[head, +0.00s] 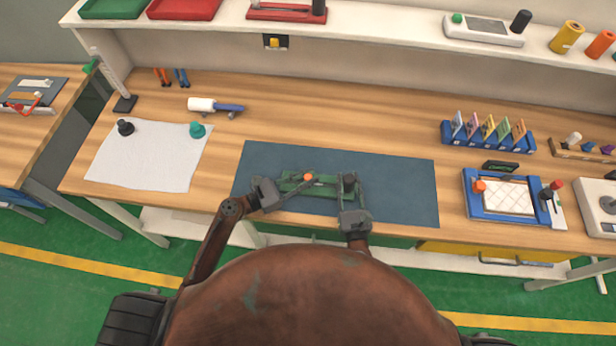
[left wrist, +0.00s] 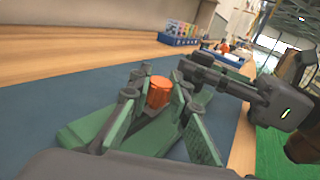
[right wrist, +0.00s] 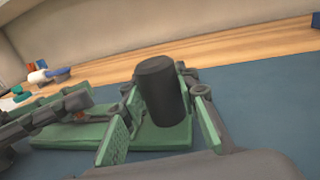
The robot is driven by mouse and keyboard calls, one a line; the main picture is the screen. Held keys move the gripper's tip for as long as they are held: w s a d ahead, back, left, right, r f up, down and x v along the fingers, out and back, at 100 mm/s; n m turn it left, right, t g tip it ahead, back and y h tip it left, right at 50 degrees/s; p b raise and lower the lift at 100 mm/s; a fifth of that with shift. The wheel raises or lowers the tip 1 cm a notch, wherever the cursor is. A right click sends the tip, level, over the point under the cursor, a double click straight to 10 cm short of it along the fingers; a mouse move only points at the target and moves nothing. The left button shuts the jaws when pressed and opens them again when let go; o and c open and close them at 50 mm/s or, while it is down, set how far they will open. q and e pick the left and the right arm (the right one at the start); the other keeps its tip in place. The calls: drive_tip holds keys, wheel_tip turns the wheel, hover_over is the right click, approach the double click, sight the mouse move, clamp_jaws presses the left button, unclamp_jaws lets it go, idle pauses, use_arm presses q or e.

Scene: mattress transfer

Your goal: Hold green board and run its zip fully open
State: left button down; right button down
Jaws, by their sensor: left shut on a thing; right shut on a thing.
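The green board (head: 322,188) lies on the blue-grey mat (head: 405,190). The grippers partly cover the board. I cannot make out the zip's track or how far it is open.
A rack of coloured cards (head: 488,132) and a blue-framed tray (head: 505,194) stand to the right. A white cloth (head: 150,158) with two knobs and a white roller (head: 202,105) are at the left. The mat is clear around the board. A shelf (head: 380,25) runs along the back.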

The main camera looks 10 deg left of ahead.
idle(0.4)
use_arm(q)
drive_tip(key=d, duration=0.5)
use_arm(e)
drive_tip(key=shift+r, duration=0.1)
use_arm(q)
drive_tip(key=shift+a, duration=0.1)
use_arm(e)
drive_tip(key=shift+a, duration=0.1)
use_arm(q)
drive_tip(key=c, duration=1.8)
unclamp_jaws()
drive_tip(key=shift+o, duration=0.2)
drive_tip(key=v, duration=1.2)
